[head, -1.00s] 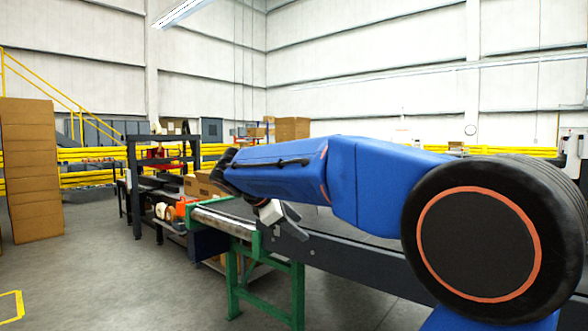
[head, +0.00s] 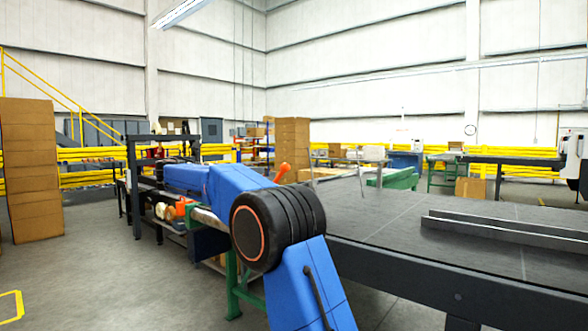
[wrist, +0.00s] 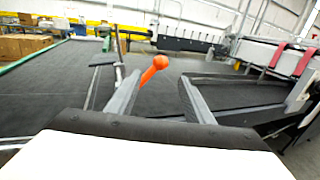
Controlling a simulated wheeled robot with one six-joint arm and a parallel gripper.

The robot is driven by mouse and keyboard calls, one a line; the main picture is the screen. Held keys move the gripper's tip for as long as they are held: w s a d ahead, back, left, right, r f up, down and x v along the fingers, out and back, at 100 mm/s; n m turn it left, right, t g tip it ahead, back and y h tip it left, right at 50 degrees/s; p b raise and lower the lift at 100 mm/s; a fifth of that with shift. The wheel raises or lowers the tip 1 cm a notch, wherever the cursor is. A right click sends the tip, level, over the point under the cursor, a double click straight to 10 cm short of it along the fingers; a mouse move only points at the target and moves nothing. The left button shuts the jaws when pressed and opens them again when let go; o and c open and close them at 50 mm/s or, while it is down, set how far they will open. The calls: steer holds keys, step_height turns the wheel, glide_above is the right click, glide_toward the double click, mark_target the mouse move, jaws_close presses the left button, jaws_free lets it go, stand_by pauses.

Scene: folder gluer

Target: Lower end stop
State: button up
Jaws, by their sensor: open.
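An orange ball-ended handle (wrist: 152,68) shows in the wrist view between my fingers, closer to the left one; contact cannot be told. Its orange knob also shows in the head view (head: 283,170), just above my arm. A thin grey metal bar on uprights (wrist: 102,63) stands over the dark belt to the left of the handle; it may be the end stop. My gripper (wrist: 160,76) is open, with both fingers apart and nothing clamped. In the head view my gripper is hidden behind my arm.
A dark conveyor table (head: 400,235) with a raised metal rail (head: 500,238) fills the right. Stacked cartons (head: 291,140) stand behind. A machine with red straps (wrist: 285,58) is at the right of the wrist view. Open floor lies at the left.

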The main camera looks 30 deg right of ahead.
steer(key=d, duration=1.7)
steer(key=shift+w, duration=0.1)
steer(key=shift+c, duration=0.2)
jaws_close()
